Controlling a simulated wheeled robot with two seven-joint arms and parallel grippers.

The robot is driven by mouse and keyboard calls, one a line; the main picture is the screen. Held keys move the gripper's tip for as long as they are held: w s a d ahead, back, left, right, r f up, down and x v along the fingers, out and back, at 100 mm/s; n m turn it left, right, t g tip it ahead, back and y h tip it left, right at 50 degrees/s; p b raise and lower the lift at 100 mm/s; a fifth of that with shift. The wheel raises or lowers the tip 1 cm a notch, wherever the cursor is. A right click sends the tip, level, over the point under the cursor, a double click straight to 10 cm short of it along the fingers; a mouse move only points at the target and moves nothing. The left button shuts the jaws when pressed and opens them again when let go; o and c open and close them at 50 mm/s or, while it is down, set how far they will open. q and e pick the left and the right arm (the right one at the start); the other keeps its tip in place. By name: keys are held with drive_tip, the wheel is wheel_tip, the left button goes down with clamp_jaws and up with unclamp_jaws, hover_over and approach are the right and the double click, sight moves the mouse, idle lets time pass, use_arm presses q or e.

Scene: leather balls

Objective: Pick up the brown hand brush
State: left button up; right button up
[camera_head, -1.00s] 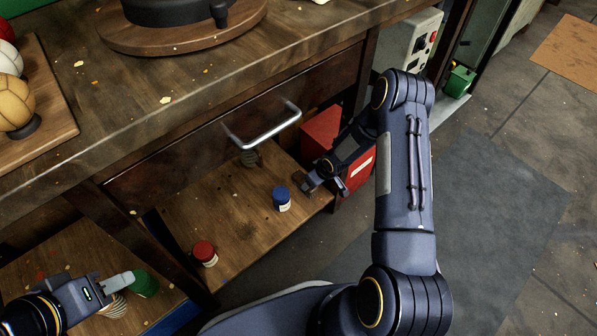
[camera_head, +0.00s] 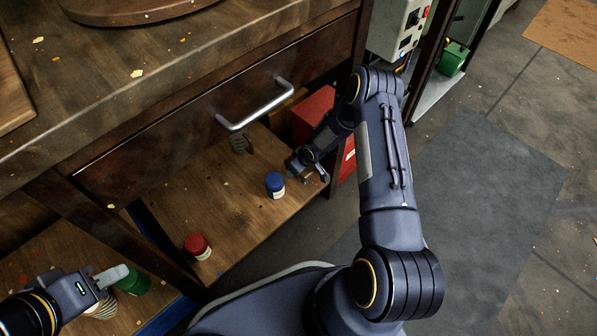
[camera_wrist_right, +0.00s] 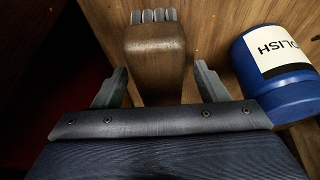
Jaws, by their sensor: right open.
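The brown hand brush (camera_wrist_right: 155,50) is a wooden block with grey ridges at its far end in the right wrist view. It lies on the wooden shelf between the two fingers of my right gripper (camera_wrist_right: 158,88). The fingers are apart, one on each side of its near end, with gaps visible. In the head view my right gripper (camera_head: 309,171) is low over the shelf's right end, and the brush is mostly hidden there. My left gripper (camera_head: 105,285) is at the lower left by a green jar (camera_head: 133,281); its finger gap is unclear.
A blue polish jar (camera_wrist_right: 275,75) stands close to the right finger in the wrist view. A red-lidded jar (camera_head: 198,246) and a dark ridged object (camera_head: 239,144) are on the shelf. A drawer handle (camera_head: 255,105) juts out above; a red box (camera_head: 313,112) stands behind.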

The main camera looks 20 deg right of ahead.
drive_tip(key=shift+f+b, duration=0.2)
drive_tip(key=shift+b, duration=0.15)
idle(0.5)
drive_tip(key=c, duration=1.1)
